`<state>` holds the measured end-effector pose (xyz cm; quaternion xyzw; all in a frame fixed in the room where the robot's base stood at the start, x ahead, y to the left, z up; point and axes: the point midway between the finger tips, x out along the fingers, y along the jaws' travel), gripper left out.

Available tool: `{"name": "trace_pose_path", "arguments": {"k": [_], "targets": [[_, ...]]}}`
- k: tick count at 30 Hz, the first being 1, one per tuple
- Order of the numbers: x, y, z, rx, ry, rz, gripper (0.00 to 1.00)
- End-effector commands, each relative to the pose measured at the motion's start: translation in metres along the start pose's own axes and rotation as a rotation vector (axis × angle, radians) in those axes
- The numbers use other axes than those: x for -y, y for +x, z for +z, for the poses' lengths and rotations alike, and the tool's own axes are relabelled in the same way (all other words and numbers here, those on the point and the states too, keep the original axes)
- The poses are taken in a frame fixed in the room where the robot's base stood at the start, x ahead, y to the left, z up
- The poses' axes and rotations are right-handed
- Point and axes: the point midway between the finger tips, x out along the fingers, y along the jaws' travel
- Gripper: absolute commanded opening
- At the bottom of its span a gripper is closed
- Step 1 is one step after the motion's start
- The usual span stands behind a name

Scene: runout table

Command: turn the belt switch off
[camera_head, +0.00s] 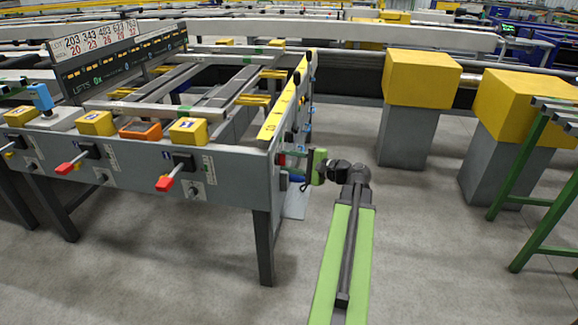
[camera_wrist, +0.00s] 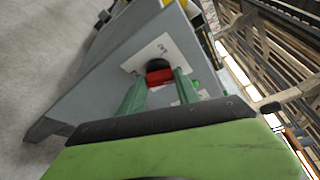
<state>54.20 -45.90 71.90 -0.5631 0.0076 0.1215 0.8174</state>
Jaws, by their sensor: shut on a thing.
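A red switch handle (camera_wrist: 160,77) on a black round base sits on a white plate (camera_wrist: 150,53) on the grey side panel in the wrist view. My gripper (camera_wrist: 161,84) has its two green fingers on either side of the red handle, shut on it. In the head view my gripper (camera_head: 292,160) reaches the right end of the runout table (camera_head: 232,175). A bit of red (camera_head: 281,160) shows at its fingertips. The handle's turn position and the plate's lettering are hard to make out.
Other red-handled levers (camera_head: 165,184) stick out of the table's front panel. Yellow blocks on grey pedestals (camera_head: 405,135) stand to the right. A green frame (camera_head: 520,190) is at the far right.

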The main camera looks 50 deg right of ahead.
Motion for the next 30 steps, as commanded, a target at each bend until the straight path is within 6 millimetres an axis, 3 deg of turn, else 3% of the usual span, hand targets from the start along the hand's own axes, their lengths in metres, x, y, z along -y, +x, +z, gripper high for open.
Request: {"name": "trace_pose_path", "arguments": {"k": [1,30], "targets": [[-0.0074,-0.0007,-0.0020,-0.003,-0.041,-0.013,0.00],[-0.0114,0.0013,-0.0067,-0.002,-0.872,-0.354,0.00]]}}
